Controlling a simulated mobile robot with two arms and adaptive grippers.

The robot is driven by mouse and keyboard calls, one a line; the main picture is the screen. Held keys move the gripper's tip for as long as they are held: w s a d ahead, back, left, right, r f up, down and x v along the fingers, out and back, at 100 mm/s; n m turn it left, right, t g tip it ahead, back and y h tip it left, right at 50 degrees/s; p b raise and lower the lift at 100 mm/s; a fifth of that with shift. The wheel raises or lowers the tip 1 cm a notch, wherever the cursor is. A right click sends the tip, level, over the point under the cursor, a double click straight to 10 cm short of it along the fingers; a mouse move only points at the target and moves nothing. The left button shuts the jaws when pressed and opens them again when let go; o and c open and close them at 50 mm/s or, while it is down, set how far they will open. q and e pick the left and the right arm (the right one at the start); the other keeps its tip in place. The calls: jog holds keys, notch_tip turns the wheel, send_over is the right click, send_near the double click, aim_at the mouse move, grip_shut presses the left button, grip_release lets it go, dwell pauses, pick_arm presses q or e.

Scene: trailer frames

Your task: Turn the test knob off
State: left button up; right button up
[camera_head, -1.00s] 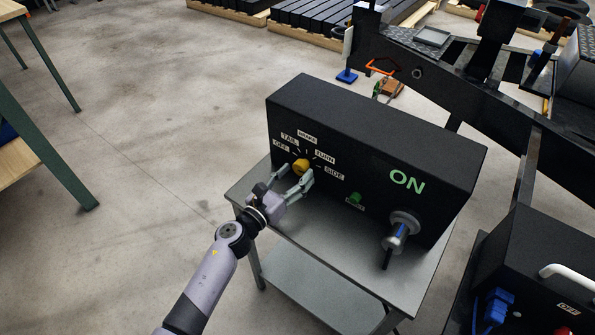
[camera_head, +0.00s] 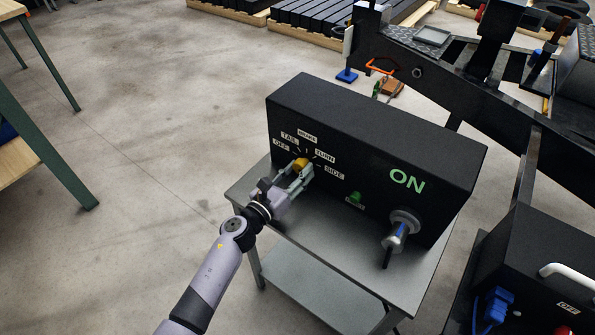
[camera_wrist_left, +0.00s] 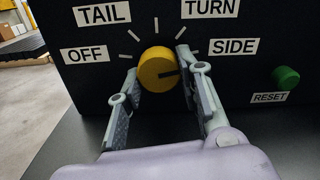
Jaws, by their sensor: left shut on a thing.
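The yellow test knob (camera_head: 300,163) is on the front of a black box (camera_head: 370,137), ringed by the labels OFF, TAIL, TURN, SIDE and one more. In the left wrist view the knob (camera_wrist_left: 157,70) has a dark pointer line running right, toward the SIDE side rather than the OFF label (camera_wrist_left: 85,54). My left gripper (camera_head: 299,171) is shut on the knob, one finger on each side; it also shows in the left wrist view (camera_wrist_left: 158,78). My right gripper is not in view.
The box stands on a grey metal cart (camera_head: 320,258). A green RESET button (camera_head: 355,198), a lit ON sign (camera_head: 406,181) and a silver connector (camera_head: 399,232) are to the right on its face. A black trailer frame (camera_head: 490,90) stands behind. Open floor lies at left.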

pick_arm(q)
jog(key=shift+c, duration=1.4)
